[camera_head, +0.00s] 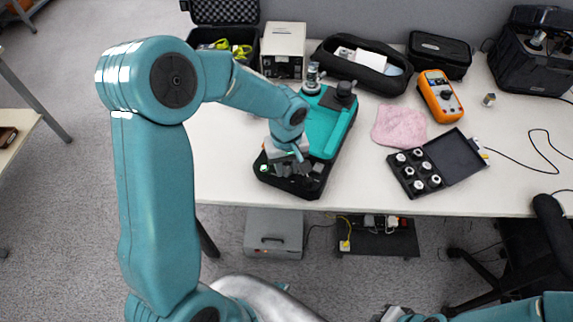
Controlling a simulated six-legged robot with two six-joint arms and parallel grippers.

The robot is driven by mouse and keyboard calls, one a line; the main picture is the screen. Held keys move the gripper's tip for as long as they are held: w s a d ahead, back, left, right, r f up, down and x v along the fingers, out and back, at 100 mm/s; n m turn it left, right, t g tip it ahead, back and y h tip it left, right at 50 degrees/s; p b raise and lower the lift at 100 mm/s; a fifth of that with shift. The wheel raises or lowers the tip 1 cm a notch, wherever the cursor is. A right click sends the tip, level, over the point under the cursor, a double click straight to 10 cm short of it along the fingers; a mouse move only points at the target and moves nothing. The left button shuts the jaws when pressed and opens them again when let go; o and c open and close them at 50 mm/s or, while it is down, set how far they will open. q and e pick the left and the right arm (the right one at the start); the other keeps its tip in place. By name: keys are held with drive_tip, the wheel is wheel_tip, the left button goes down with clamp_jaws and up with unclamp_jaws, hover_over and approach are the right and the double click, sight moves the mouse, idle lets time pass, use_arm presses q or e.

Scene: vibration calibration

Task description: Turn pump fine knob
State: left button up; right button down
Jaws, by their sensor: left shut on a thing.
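The pump (325,125) is a teal and black unit on the white table, with its black front end (292,188) toward the table's near edge. My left gripper (291,172) comes down from above onto this front end. Its fingers are shut on a small part there, which looks like the fine knob. The knob itself is hidden by the fingers and too small to make out. A silver fitting (313,76) and a black knob-like part (344,92) stand at the pump's far end. My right gripper (392,314) shows only partly at the bottom edge, away from the table.
Right of the pump lie a pink cloth (400,125), an orange multimeter (440,95) and an open black case (455,155) with several round silver pieces. A white box (284,50) and black cases (362,66) stand behind. The table (365,190) is clear just right of the pump.

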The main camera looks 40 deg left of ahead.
sight(287, 170)
use_arm(q)
drive_tip(key=m+b, duration=0.1)
drive_tip(key=m, duration=1.5)
drive_tip(key=shift+p, duration=0.35)
drive_tip(key=m+p, duration=0.1)
drive_tip(key=m, duration=0.3)
drive_tip(key=shift+w+m, duration=0.1)
drive_tip(key=shift+m, duration=0.3)
drive_tip(key=o, duration=1.1)
drive_tip(key=shift+c, duration=0.2)
wheel_tip(287, 170, up, 16)
drive_tip(key=p, duration=0.1)
drive_tip(key=shift+r, duration=0.15)
